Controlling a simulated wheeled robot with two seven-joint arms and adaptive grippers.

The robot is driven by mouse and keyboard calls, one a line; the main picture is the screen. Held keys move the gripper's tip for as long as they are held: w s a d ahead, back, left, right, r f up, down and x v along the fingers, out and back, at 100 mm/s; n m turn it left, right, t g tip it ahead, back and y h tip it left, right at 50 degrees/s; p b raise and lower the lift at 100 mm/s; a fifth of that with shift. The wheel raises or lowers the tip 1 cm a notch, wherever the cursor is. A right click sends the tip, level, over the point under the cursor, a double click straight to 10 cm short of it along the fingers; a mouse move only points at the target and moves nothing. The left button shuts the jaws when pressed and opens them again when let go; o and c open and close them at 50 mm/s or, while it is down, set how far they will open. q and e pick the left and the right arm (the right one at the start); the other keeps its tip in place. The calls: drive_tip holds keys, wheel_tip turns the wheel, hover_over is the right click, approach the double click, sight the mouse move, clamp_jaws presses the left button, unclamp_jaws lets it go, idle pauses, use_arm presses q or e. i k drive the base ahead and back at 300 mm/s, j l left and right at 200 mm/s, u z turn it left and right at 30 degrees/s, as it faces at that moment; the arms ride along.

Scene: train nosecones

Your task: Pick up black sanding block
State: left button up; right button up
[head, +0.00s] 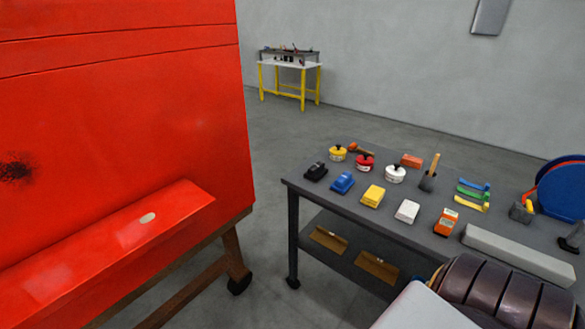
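A red nosecone (130,130) on a wheeled wooden stand (180,300) fills the left. The table also holds yellow (373,196) and white (407,211) blocks, several tins, a brush (429,176) and a long grey bar (517,254). Floor is clear between stand and table.

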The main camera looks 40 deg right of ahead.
sight(316, 173)
drive_tip(key=i+l+z, duration=0.15)
drive_tip(key=i+l, duration=0.2)
drive_tip(key=l, duration=0.2)
drive_tip(key=i+l+z, duration=0.15)
drive_tip(key=i+l, duration=0.2)
drive_tip(key=l, duration=0.1)
